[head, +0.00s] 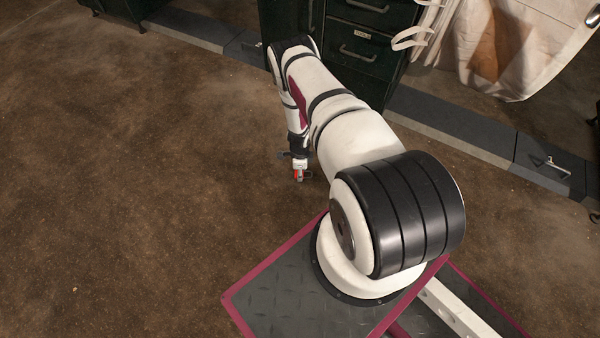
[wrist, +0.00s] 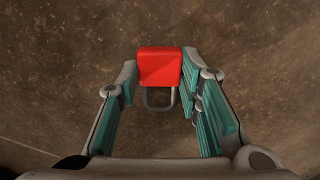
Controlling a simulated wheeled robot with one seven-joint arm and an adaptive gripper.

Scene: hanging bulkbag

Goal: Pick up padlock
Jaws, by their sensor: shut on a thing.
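The padlock (wrist: 160,67) has a red body and a grey metal shackle that points toward the palm in the wrist view. My gripper (wrist: 160,78) is shut on the padlock, with its teal-padded fingers on either side of the red body. In the head view, my gripper (head: 299,172) is at the end of my arm over the brown floor, with a small bit of the red padlock (head: 296,175) showing. My gripper partly hides the padlock there. I cannot tell from these views how far it is from the floor.
A dark green drawer cabinet (head: 368,47) stands behind my arm. A hanging white bulk bag (head: 515,50) is at the upper right. A low grey kerb (head: 440,130) runs along the back, with a metal-handled thing (head: 557,168) on it. The floor at left (head: 130,180) is open.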

